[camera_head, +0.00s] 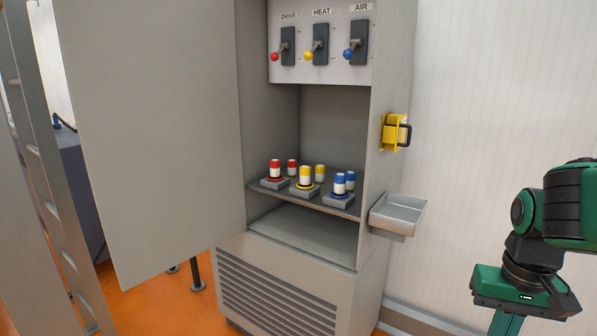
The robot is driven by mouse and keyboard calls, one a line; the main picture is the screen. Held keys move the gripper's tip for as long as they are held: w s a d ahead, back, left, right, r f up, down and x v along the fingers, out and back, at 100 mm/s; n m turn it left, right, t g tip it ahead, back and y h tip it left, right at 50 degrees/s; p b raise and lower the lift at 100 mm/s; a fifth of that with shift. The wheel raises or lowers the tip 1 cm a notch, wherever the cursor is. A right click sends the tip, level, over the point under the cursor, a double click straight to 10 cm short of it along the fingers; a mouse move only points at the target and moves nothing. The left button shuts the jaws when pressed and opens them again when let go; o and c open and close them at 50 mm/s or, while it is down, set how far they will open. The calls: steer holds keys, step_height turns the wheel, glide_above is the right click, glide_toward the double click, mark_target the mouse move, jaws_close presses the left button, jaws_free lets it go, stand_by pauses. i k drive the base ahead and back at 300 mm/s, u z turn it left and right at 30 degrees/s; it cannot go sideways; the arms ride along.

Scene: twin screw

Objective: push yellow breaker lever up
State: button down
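The yellow breaker lever (308,56) sits in the middle switch on the cabinet's upper panel, under the label HEAT. Its yellow knob is at the lower left of the dark switch plate (321,45), so the lever points down. My gripper (507,322) is at the lower right, green and black, well away from the cabinet and pointing down. Its fingertips are cut off by the bottom edge, so I cannot tell whether it is open or shut.
A red lever (275,57) under DRIVE and a blue lever (347,54) under AIR flank it. The grey cabinet door (150,130) stands open at left. Red, yellow and blue fuses stand on the shelf. A yellow bracket (390,133) and grey tray (399,212) jut from the right side.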

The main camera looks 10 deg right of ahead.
mark_target(308, 55)
steer(key=z, duration=0.05)
steer(key=k, duration=0.45)
steer(key=u, duration=0.7)
steer(key=i, duration=1.35)
steer(key=z, duration=0.4)
